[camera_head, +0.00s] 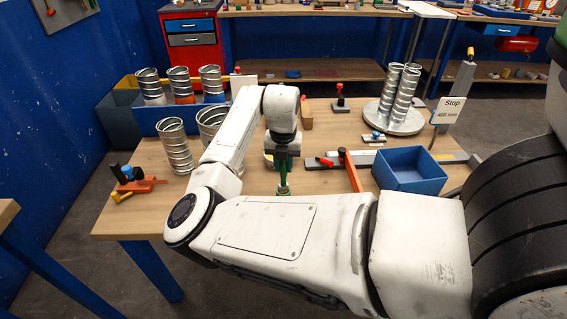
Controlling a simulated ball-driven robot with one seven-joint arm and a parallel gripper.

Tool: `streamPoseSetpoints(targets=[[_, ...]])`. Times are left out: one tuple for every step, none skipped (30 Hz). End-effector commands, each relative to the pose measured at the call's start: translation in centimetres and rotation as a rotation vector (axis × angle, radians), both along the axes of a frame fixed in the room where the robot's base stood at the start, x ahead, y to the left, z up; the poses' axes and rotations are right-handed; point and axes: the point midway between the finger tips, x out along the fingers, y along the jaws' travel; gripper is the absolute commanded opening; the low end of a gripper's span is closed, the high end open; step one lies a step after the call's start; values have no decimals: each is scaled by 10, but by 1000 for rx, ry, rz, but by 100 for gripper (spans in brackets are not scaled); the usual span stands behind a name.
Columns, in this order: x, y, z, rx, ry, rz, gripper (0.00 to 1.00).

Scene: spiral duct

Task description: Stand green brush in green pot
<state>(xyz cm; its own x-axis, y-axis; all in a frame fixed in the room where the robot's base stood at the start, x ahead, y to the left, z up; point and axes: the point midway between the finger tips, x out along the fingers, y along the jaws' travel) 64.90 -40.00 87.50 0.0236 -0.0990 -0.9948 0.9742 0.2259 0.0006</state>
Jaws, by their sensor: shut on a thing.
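My gripper (284,156) points down over the middle of the wooden table, shut on the green brush (282,173). The brush hangs below the jaws, roughly upright. A small green thing, likely the green pot (283,190), shows at the brush's lower end, just beyond my forearm. Whether the brush tip is inside it, touching it or only in front of it I cannot tell at this size. My arm hides the table just in front.
An open blue box (409,169) stands to the right, beside an orange bar (352,172). Spiral duct pieces (174,145) stand at the left, and taller ducts stand on a round plate (394,121) at the back right. Orange and yellow tools (138,185) lie at the left edge.

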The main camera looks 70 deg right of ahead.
Motion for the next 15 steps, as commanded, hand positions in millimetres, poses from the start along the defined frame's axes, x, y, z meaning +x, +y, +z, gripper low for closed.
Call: streamPoseSetpoints(targets=[[0, 0, -2, 0, 0, 0, 0], [0, 0, -3, 0, 0, 0, 0], [0, 0, -4, 0, 0, 0, 0], [0, 0, -4, 0, 0, 0, 0], [0, 0, -5, 0, 0, 0, 0], [0, 0, -6, 0, 0, 0, 0], [0, 0, -7, 0, 0, 0, 0], [0, 0, -7, 0, 0, 0, 0], [0, 0, -8, 0, 0, 0, 0], [0, 0, -9, 0, 0, 0, 0], [0, 0, -10, 0, 0, 0, 0], [0, 0, -10, 0, 0, 0, 0], [0, 0, -11, 0, 0, 0, 0], [0, 0, -12, 0, 0, 0, 0], [0, 0, -13, 0, 0, 0, 0]])
